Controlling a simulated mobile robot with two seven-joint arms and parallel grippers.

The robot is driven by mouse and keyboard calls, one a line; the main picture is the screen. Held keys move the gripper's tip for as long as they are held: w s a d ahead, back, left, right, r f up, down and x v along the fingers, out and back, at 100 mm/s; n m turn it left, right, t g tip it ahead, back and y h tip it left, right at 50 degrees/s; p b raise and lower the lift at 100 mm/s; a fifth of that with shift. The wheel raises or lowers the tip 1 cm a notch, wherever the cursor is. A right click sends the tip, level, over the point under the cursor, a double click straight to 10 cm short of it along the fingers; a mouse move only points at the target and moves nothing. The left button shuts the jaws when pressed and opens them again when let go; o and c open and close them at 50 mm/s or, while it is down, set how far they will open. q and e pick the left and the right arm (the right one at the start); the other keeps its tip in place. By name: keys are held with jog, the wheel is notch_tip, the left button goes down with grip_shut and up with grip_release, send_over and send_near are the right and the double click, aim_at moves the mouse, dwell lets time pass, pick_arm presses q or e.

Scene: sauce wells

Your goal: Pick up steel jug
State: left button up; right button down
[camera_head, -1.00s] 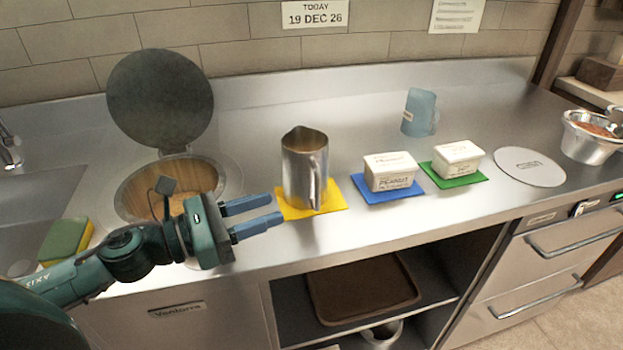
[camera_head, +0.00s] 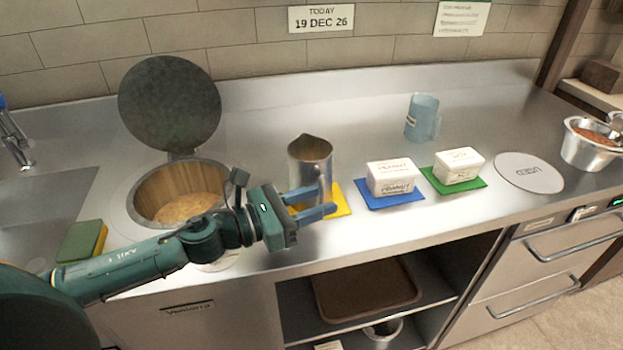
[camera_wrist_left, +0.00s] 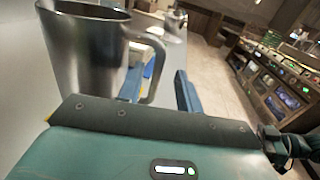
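The steel jug (camera_head: 309,160) stands upright on a yellow mat (camera_head: 341,203) on the steel counter. Its handle faces the front, toward my left gripper. My left gripper (camera_head: 328,202) is open, with its two blue fingers in front of the jug's lower part and hiding some of it. In the left wrist view the jug (camera_wrist_left: 85,60) is at the upper left, and its handle (camera_wrist_left: 157,65) reaches between the blue fingers of the gripper (camera_wrist_left: 160,92). I cannot tell whether the fingers touch the handle. My right gripper is not in view.
A round well (camera_head: 150,205) with its dark lid (camera_head: 170,103) raised is at left. A blue mat (camera_head: 370,200) and a green mat (camera_head: 440,187) hold white tubs right of the jug. A blue cup (camera_head: 421,117) stands behind. A sponge (camera_head: 80,240) lies by the sink.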

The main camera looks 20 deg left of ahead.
pick_arm(q)
jog(key=x, duration=0.2)
jog(key=shift+w+d+r+p, duration=0.1)
jog(key=shift+w+r+p, duration=0.05)
jog(key=shift+w+p, duration=0.25)
jog(key=shift+w+d+f, duration=0.2)
jog(key=shift+w+d, duration=0.1)
jog(key=shift+d, duration=0.05)
jog(key=shift+c, duration=0.5)
grip_shut()
jog(key=shift+r, duration=0.15)
